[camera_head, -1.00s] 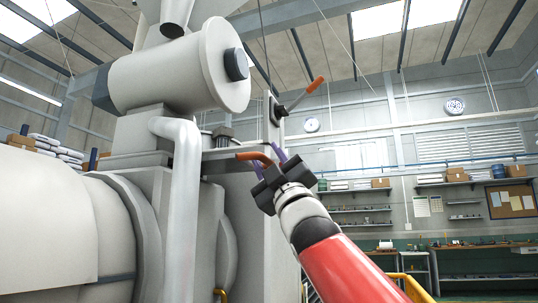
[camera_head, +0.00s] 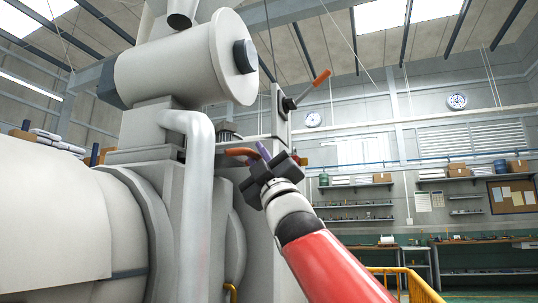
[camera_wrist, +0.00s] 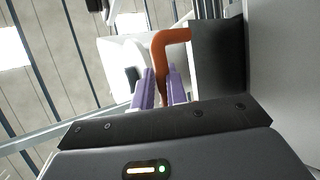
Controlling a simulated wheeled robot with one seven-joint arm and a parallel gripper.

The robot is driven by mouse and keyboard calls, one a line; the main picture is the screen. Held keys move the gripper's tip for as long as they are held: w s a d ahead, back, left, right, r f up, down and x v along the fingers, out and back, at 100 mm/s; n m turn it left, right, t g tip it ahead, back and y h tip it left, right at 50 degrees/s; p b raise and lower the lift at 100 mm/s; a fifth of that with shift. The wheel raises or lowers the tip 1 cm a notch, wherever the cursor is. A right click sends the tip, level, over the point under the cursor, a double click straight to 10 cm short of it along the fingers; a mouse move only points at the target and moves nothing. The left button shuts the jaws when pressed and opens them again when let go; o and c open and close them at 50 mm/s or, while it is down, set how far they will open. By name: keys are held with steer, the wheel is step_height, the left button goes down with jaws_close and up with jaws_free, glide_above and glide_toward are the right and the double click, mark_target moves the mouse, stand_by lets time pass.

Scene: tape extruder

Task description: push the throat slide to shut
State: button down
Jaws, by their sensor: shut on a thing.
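The throat slide's orange bent handle (camera_head: 239,152) sticks out beside the grey machine housing, just right of the white pipe. My gripper (camera_head: 262,151) is at the right part of this handle. In the wrist view the orange handle (camera_wrist: 168,42) rises and bends to the right, and its lower end sits between the purple fingers of my gripper (camera_wrist: 160,88). The gripper is shut on it. The slide plate itself cannot be made out in either view.
A lever with an orange grip (camera_head: 321,77) stands on the machine above my gripper. The white pipe (camera_head: 199,210) and the large drum (camera_head: 180,68) are to the left. A yellow railing (camera_head: 410,283) is at lower right. Shelves and benches line the far wall.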

mark_target(237, 158)
steer(key=a, duration=0.1)
steer(key=w+a, duration=0.1)
steer(key=a, duration=0.2)
steer(key=shift+w+a, duration=0.15)
steer(key=shift+w, duration=0.1)
steer(key=c, duration=1.9)
jaws_free()
steer(key=o, duration=0.5)
steer(key=shift+a, duration=0.15)
steer(key=b+v, duration=0.4)
steer(key=v, duration=0.3)
steer(key=shift+d+f+b, duration=0.2)
steer(key=shift+f+b, duration=0.15)
